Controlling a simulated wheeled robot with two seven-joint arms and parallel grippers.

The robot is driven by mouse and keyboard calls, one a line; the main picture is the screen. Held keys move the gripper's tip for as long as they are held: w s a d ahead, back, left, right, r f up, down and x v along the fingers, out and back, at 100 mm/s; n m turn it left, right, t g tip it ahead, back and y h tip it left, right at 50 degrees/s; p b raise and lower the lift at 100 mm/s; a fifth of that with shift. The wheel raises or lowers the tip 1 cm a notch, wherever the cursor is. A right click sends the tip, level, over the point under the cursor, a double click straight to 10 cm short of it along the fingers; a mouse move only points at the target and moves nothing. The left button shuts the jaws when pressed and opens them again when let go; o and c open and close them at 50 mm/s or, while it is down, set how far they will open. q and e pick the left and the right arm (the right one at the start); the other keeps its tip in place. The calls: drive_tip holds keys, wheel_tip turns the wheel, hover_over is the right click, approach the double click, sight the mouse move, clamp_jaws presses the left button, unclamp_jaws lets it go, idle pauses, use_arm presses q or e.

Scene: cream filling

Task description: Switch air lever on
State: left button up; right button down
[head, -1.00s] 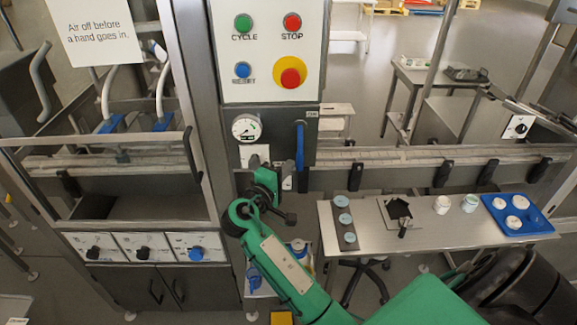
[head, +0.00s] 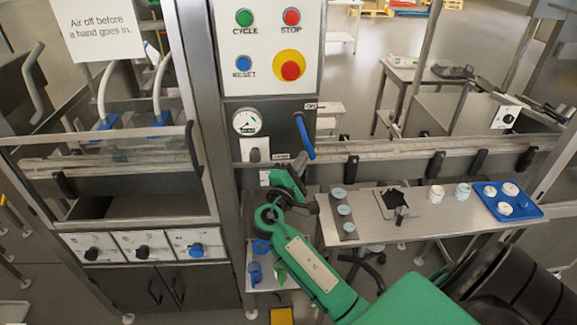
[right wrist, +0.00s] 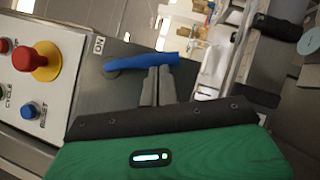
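The blue air lever (head: 306,138) is on the dark panel below the button box. It hangs from its upper pivot, its lower end tilted to the right. An ON label (head: 311,105) sits above and right of the pivot. In the right wrist view the lever (right wrist: 145,62) lies across the tips of my right gripper (right wrist: 158,70). The two fingers are together, with nothing seen between them. They are at the lever's free end; whether they touch it is unclear. In the head view my right gripper (head: 298,168) is just below the lever. My left gripper is not in view.
A round gauge (head: 245,121) and a dark knob (head: 255,154) are left of the lever. The red stop button (head: 290,70) is above. A rail passes behind my gripper. A steel table (head: 372,232) with jars and a blue tray (head: 529,212) stands to the right.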

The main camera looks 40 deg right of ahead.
sight(314, 159)
drive_tip(key=shift+s+d+n+t, duration=0.5)
drive_tip(key=shift+d+n+t, duration=0.35)
drive_tip(key=shift+n, duration=0.25)
drive_tip(key=shift+s+d+r+n+t+b, duration=0.15)
drive_tip(key=shift+s+d+n+t+b, duration=0.15)
drive_tip(key=shift+n, duration=0.3)
drive_tip(key=shift+s+d+r+n+t+b, duration=0.1)
drive_tip(key=shift+d+n+t+b, duration=0.1)
drive_tip(key=shift+d+n+t, duration=0.3)
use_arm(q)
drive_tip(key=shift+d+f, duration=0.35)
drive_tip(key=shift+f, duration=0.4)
use_arm(e)
drive_tip(key=s+d+r+n+t+y, duration=0.1)
drive_tip(key=d+r+n+t+y, duration=0.1)
drive_tip(key=n, duration=0.6)
drive_tip(key=s+d+r+n+t+y, duration=0.1)
drive_tip(key=d+r+n+t+y, duration=0.1)
drive_tip(key=n+t, duration=0.4)
drive_tip(key=shift+s+r+n+t+y, duration=0.35)
drive_tip(key=shift+r+n+y, duration=0.45)
drive_tip(key=shift+n+y, duration=0.35)
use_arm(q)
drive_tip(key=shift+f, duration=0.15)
use_arm(e)
drive_tip(key=shift+f, duration=0.1)
